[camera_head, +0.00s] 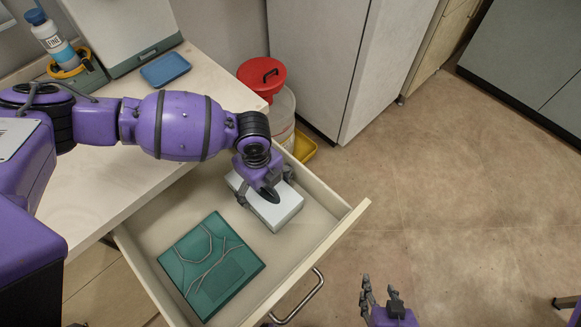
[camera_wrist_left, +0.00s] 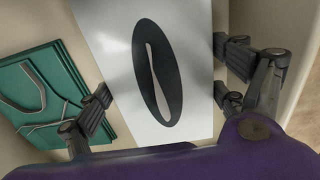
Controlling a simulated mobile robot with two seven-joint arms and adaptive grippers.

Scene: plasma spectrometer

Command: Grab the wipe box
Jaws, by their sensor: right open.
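The wipe box (camera_head: 283,209) is white and lies in the open drawer. Its top shows a dark oval with a pale slit in the left wrist view (camera_wrist_left: 190,118). My left gripper (camera_head: 264,184) is over the box, with one finger on each side of it; it also shows in the left wrist view (camera_wrist_left: 165,88). The fingers are spread wide and very close to the box's sides; I cannot tell if they press on it. My right gripper (camera_head: 380,287) is open and empty, low over the floor at the bottom of the head view.
The drawer walls are close around both. A red-lidded bucket (camera_head: 262,75) stands behind the drawer.

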